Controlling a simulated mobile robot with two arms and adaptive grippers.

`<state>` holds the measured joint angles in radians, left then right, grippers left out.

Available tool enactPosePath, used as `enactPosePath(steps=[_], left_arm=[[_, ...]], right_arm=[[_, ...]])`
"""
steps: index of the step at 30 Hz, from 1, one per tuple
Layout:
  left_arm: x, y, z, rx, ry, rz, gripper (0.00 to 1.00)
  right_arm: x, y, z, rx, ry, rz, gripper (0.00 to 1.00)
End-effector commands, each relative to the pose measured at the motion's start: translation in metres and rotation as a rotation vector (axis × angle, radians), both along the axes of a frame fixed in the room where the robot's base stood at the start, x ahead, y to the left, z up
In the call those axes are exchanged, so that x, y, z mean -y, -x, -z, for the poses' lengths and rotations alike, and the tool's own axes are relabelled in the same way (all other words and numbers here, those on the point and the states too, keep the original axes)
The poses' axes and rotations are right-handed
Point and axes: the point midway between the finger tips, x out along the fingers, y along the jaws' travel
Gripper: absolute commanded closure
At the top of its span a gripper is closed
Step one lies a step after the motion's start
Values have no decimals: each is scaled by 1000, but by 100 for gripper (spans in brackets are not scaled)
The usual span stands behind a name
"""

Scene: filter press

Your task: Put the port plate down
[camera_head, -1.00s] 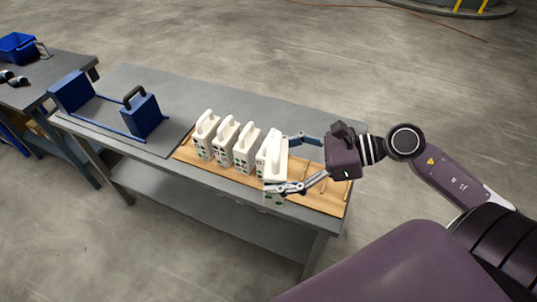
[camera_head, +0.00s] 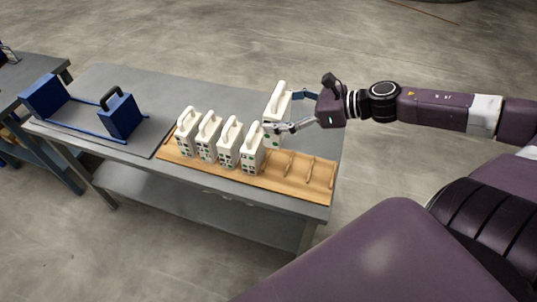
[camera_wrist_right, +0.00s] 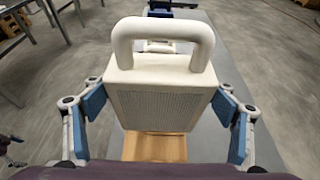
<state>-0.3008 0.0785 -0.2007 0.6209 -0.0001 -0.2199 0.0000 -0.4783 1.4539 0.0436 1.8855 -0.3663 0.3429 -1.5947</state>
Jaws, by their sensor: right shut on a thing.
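My right gripper (camera_head: 283,111) is shut on a white port plate (camera_head: 277,101) with a loop handle on top. It holds the plate upright, above the back edge of the wooden rack (camera_head: 271,184). In the right wrist view the plate's ribbed face (camera_wrist_right: 165,105) sits between the blue finger pads, one on each side, with its handle (camera_wrist_right: 163,32) up. Several similar white plates (camera_head: 207,138) stand upright in a row in the rack's left part. The held plate's lower end is partly hidden by a finger.
The rack's right part is empty, with thin wooden dividers (camera_head: 309,168). A blue press frame with a black-handled block (camera_head: 118,113) stands on the left of the grey table (camera_head: 150,85). Bare table lies behind the rack. Another table (camera_head: 30,72) stands at far left.

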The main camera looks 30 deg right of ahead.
Motion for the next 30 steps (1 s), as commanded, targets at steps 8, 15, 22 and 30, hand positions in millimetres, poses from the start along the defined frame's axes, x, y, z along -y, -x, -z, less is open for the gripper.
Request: enactPosePath(steps=[8,15,22,30], left_arm=[[0,1,41,-3,0,1,3],[0,1,41,-3,0,1,3],[0,1,40,-2,0,0,3],[0,0,39,-1,0,0,3]], right_arm=[[0,-2,68,7,-6,1,57],[-1,-1,110,4,-5,0,57],[-1,-1,132,2,-4,0,57],[-1,-1,157,3,-2,-2,57]])
